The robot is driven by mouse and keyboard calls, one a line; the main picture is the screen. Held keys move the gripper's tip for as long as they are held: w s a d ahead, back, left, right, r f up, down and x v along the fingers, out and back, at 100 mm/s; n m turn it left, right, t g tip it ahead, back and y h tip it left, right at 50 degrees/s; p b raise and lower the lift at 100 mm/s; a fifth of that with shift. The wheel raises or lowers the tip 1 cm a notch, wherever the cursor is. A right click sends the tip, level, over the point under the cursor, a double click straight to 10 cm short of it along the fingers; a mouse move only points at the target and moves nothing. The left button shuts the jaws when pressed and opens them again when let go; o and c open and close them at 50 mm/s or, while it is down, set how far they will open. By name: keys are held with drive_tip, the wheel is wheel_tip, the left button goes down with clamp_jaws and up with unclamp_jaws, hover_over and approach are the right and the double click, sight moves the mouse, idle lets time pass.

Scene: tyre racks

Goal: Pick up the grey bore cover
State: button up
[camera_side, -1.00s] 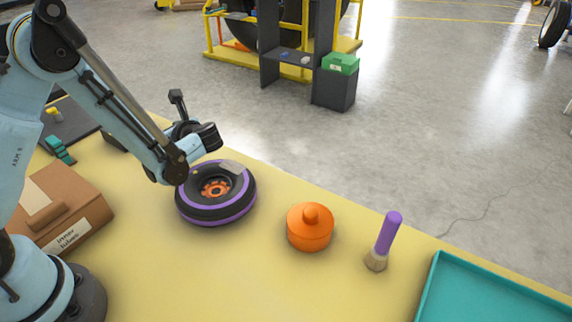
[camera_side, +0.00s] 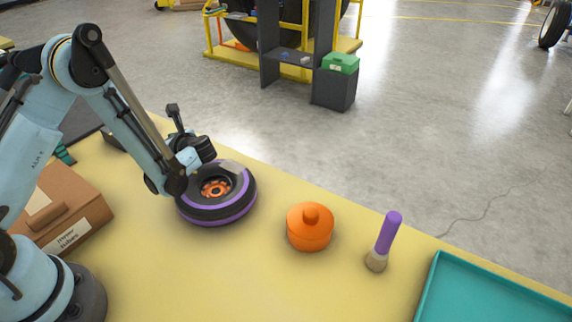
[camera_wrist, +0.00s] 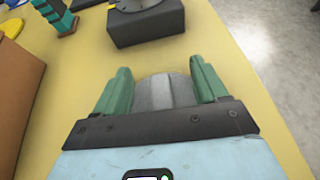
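The grey bore cover (camera_wrist: 164,92) shows in the wrist view as a grey ribbed round piece between the two green fingers of my gripper (camera_wrist: 163,85). The fingers stand wide apart, one on each side of it. Hardly any gap shows, and I cannot tell whether they press on it. The near end of the cover is hidden by the gripper's dark front plate. In the side view, I cannot make out the fingers or the cover behind my arm.
A purple-banded tyre (camera_side: 222,212) lies beside my arm. An orange lidded pot (camera_side: 310,236), a purple-handled brush (camera_side: 388,235) and a teal tray (camera_side: 442,288) are to the right. A brown box (camera_side: 84,205) is left. A dark block (camera_wrist: 148,27) stands beyond my gripper.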

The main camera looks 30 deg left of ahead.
clamp_jaws()
idle(0.3)
drive_tip(key=shift+r, duration=0.1)
